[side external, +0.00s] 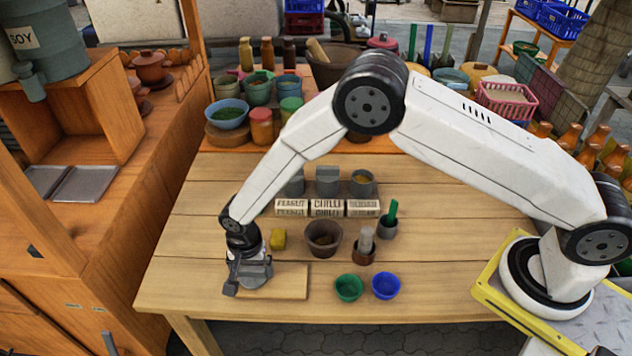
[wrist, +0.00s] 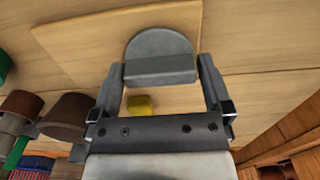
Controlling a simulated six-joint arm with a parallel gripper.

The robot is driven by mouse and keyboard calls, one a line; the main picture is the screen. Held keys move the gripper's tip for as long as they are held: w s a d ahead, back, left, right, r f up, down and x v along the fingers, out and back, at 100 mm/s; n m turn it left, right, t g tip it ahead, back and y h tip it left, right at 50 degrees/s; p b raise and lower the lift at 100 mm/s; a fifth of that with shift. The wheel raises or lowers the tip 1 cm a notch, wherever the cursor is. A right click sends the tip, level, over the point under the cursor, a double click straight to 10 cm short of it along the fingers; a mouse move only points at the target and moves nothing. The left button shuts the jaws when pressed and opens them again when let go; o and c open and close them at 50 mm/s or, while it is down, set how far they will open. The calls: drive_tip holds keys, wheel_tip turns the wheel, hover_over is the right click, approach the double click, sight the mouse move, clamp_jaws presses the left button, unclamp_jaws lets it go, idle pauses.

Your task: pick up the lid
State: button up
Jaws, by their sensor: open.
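My gripper (side external: 250,282) points down over the left part of a pale wooden board (side external: 288,283) near the table's front left. In the wrist view my gripper (wrist: 160,82) is open, with its two fingers well apart. A grey round-edged piece with a thick straight bar (wrist: 160,45) shows between and beyond the fingertips, over the board (wrist: 80,40). It looks like the lid, but I cannot tell for sure, nor whether the fingers touch it. In the side view my gripper mostly hides that spot. A brown clay mortar (side external: 322,240) stands to the right.
A yellow block (side external: 278,238) lies just behind the board. A small brown cup (side external: 364,248), a green bowl (side external: 348,288) and a blue bowl (side external: 386,286) stand to the right. Several grey pots stand behind labelled blocks (side external: 326,208). The table's front left corner is clear.

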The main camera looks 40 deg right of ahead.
drive_tip(key=c, duration=0.9)
drive_tip(key=shift+r, duration=0.1)
drive_tip(key=shift+r, duration=0.75)
drive_tip(key=s+d+r, duration=0.2)
drive_tip(key=s+r, duration=0.1)
drive_tip(key=s, duration=0.1)
drive_tip(key=s+d+r, duration=0.1)
drive_tip(key=s+r, duration=0.3)
drive_tip(key=s+d+r, duration=0.2)
drive_tip(key=s+r, duration=0.2)
drive_tip(key=shift+s+d+r, duration=0.2)
drive_tip(key=shift+s+d, duration=0.1)
drive_tip(key=shift+s, duration=0.1)
